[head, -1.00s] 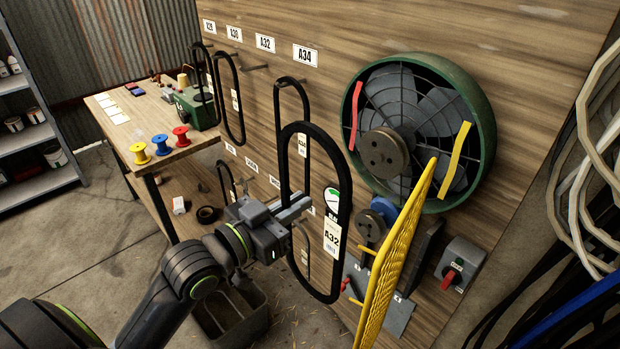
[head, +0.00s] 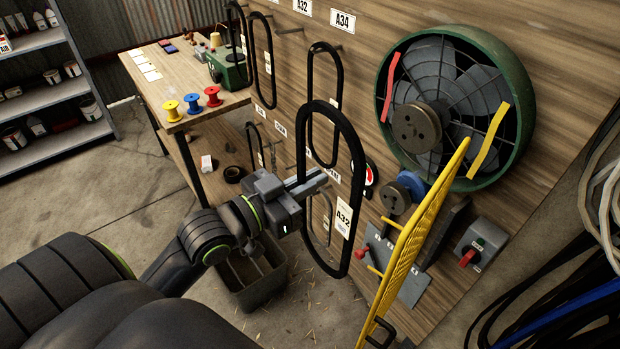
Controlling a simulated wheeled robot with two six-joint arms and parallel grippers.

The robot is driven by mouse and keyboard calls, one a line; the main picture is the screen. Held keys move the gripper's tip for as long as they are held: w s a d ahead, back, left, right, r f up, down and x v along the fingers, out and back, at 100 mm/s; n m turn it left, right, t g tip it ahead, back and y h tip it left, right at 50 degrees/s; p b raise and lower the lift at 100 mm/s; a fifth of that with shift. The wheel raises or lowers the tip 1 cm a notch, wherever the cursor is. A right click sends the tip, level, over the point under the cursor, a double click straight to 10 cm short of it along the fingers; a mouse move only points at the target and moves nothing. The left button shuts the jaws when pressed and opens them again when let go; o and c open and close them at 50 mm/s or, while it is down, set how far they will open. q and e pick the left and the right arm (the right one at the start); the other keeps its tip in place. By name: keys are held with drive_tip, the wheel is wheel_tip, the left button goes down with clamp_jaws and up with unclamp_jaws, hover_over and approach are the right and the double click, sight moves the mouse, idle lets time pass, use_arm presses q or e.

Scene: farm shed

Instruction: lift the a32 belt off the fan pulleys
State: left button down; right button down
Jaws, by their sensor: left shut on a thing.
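The A32 belt (head: 358,200) is a black loop with a white A32 tag (head: 344,216). It hangs upright in the air, in front of the panel. My left gripper (head: 312,183) is shut on the near-left side of the loop. The large grey fan pulley (head: 416,127) sits at the hub of the green-rimmed fan (head: 517,95). The smaller motor pulley (head: 396,199) is below it, by a blue motor. No belt shows around either pulley. My right gripper is not in view.
The yellow mesh guard (head: 422,238) stands out from the panel, right of the belt. A switch box (head: 480,245) with a red knob is beyond it. Other belts (head: 311,95) hang on pegs. A dark divided bin (head: 262,291) is below my gripper.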

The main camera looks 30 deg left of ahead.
use_arm(q)
drive_tip(key=shift+f+b, duration=2)
drive_tip(key=shift+f, duration=0.4)
